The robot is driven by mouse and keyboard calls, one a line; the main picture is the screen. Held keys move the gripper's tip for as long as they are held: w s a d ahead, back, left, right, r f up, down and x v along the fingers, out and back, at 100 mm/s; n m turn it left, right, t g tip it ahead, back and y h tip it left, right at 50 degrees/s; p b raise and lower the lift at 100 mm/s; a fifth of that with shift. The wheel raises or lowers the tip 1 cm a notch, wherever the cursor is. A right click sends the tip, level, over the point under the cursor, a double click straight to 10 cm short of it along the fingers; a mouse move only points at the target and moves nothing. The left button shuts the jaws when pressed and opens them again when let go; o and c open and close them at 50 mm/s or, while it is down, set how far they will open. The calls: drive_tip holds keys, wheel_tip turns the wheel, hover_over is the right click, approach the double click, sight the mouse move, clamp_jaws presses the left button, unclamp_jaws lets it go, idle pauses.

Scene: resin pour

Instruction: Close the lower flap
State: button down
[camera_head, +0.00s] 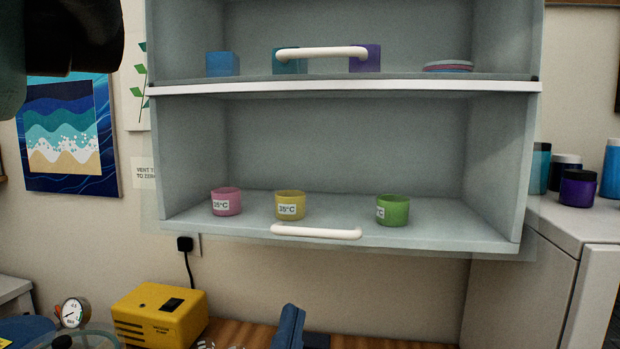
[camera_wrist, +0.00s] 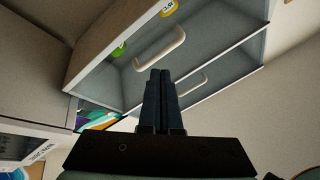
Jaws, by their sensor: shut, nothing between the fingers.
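The lower flap is a clear pane over the cabinet's lower compartment. Its white handle (camera_head: 316,232) sits low in front of the cups; the same handle shows in the wrist view (camera_wrist: 160,48). Faint pane edges show past the cabinet's sides and bottom, so its lower edge seems to stand out from the cabinet; the exact angle is unclear. My gripper (camera_wrist: 160,98) is shut and empty. In the wrist view its fingers point toward the cabinet, appearing just below the lower handle, with no clear contact.
The upper handle (camera_head: 320,53) is in front of the upper compartment. A pink cup (camera_head: 226,202), yellow cup (camera_head: 290,205) and green cup (camera_head: 392,210) stand on the lower shelf. A yellow pump (camera_head: 160,316) sits below. Jars (camera_head: 578,188) stand on the right-hand cabinet.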

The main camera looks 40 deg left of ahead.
sight(313, 234)
drive_tip(key=s+d+r+m+g+h+p, duration=0.35)
drive_tip(key=r+m+p, duration=0.5)
drive_tip(key=p, duration=0.95)
drive_tip(key=shift+m+g+y, duration=0.25)
drive_tip(key=shift+m+y, duration=0.1)
drive_tip(key=shift+m, duration=0.3)
drive_tip(key=b+x, duration=0.2)
drive_tip(key=x, duration=0.2)
drive_tip(key=f+b+x, duration=0.1)
drive_tip(key=b+x, duration=0.1)
drive_tip(key=x, duration=0.2)
drive_tip(key=b+x, duration=0.3)
drive_tip(key=x, duration=0.1)
drive_tip(key=shift+a+f, duration=0.3)
drive_tip(key=shift+w+a+f+p, duration=0.1)
drive_tip(key=shift+w+a+p, duration=0.25)
drive_tip(key=shift+w, duration=0.25)
drive_tip(key=shift+a, duration=0.1)
